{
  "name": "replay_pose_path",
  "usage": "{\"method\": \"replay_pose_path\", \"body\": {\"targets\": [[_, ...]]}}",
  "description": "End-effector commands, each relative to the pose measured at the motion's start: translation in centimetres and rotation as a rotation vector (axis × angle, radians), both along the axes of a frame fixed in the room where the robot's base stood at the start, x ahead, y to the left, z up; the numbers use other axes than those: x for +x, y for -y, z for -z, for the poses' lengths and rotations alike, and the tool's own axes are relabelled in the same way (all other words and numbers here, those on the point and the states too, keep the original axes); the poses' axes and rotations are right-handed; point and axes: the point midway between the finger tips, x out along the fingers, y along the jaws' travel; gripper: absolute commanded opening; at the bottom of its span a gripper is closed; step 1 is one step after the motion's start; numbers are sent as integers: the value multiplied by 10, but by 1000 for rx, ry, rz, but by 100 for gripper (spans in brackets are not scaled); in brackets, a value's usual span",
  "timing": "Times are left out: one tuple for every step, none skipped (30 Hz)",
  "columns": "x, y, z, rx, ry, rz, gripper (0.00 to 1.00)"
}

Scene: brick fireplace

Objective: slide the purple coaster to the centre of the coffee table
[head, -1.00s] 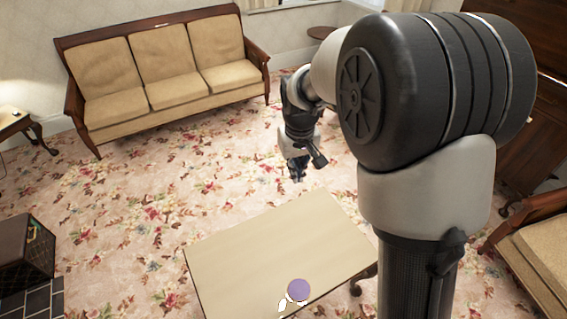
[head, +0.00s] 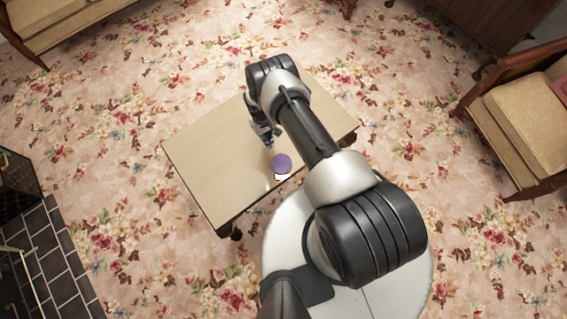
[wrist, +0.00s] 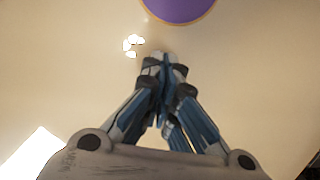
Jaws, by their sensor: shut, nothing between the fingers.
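The round purple coaster (head: 281,163) lies flat on the pale wooden coffee table (head: 205,150), close to the middle of the long edge nearest my base. My gripper (head: 269,141) is over the table, just beyond the coaster on the side toward the table's middle. In the wrist view my gripper (wrist: 165,60) is shut and empty, its fingertips together. The purple coaster (wrist: 180,8) shows at the top, cut off by the frame, with a thin orange rim. A gap shows between fingertips and coaster. The fingertips' height above the tabletop is hard to judge.
Small bright white patches (wrist: 132,45) show on the tabletop beside the coaster; I cannot tell whether they are glare. The rest of the visible tabletop is clear. Flowered carpet (head: 130,190) surrounds the table. An armchair (head: 525,120) stands at right, dark hearth tiles (head: 55,265) at lower left.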

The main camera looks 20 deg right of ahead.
Motion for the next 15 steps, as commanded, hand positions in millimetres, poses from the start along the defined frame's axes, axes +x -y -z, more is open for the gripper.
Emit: {"method": "replay_pose_path", "body": {"targets": [[-4,1,1,0,-2,0,0],[-6,2,1,0,-2,0,0],[-10,3,0,-1,-3,0,0],[-15,4,0,-1,-4,0,0],[-19,5,-1,-1,-4,0,0],[-26,6,-1,0,-5,0,0],[-32,8,-1,0,-6,0,0],[-38,9,-1,0,-6,0,0],[-46,11,-1,-1,-6,1,0],[-52,13,-2,0,-6,1,0],[-59,15,-1,-1,-7,1,0],[-68,17,-1,-1,-7,0,0],[-74,18,-1,0,-6,0,0],[-80,20,-1,-1,-6,1,0],[-88,22,-1,0,-6,0,0]]}}
